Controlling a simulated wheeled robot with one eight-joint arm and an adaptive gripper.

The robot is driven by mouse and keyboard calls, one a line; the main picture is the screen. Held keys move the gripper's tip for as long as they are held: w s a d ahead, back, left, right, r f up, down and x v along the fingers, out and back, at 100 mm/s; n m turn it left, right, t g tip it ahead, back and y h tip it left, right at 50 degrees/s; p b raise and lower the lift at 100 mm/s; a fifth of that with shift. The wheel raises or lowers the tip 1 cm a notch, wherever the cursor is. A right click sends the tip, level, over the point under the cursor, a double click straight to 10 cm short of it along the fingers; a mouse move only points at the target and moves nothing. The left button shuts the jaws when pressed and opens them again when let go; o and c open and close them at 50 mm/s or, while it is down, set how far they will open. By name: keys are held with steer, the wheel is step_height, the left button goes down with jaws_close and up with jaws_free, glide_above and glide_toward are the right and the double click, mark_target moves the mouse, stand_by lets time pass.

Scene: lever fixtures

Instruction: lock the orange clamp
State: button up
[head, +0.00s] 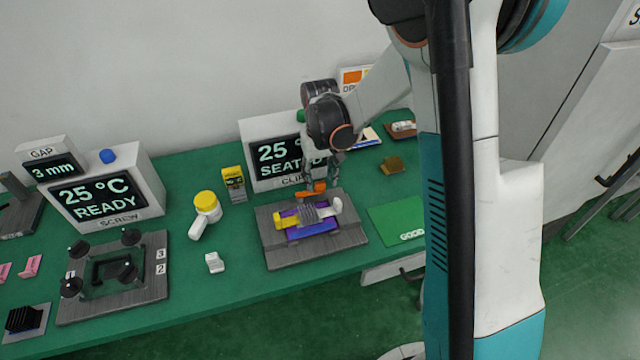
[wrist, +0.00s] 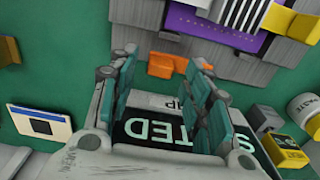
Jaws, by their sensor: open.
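The orange clamp (head: 312,188) sits at the back edge of the grey clip fixture (head: 270,250). In the wrist view the orange clamp (wrist: 162,66) shows just beyond and between my fingertips. The fixture holds a purple board (head: 308,232) with a dark finned block (head: 309,214) on it. A yellow clamp (head: 284,220) is on its left and a pale grey one (head: 337,205) on its right. My gripper (head: 321,180) is open and points down at the orange clamp; it also shows in the wrist view (wrist: 166,62). I cannot tell whether the fingers touch the clamp.
A display reading "SEATED" (head: 265,152) stands close behind the fixture and my gripper. A yellow-topped white object (head: 205,212) and a small yellow-black box (head: 233,181) are to the left. A green "GOOD" mat (head: 390,218) lies to the right.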

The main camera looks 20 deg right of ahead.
mark_target(320, 191)
steer(key=shift+f, duration=0.8)
steer(key=shift+c, duration=0.2)
jaws_close()
steer(key=shift+s+m, duration=0.15)
steer(key=shift+m, duration=0.15)
steer(key=s+m, duration=0.1)
steer(key=m, duration=0.2)
steer(key=shift+s+a+b, duration=0.15)
steer(key=shift+s+b, duration=0.15)
steer(key=shift+s, duration=0.05)
steer(key=shift+s+a+m, duration=0.2)
steer(key=shift+s+m, duration=0.2)
steer(key=shift+m, duration=0.5)
steer(key=shift+s+a+m, duration=0.2)
steer(key=shift+s+m, duration=0.2)
steer(key=shift+m, duration=0.5)
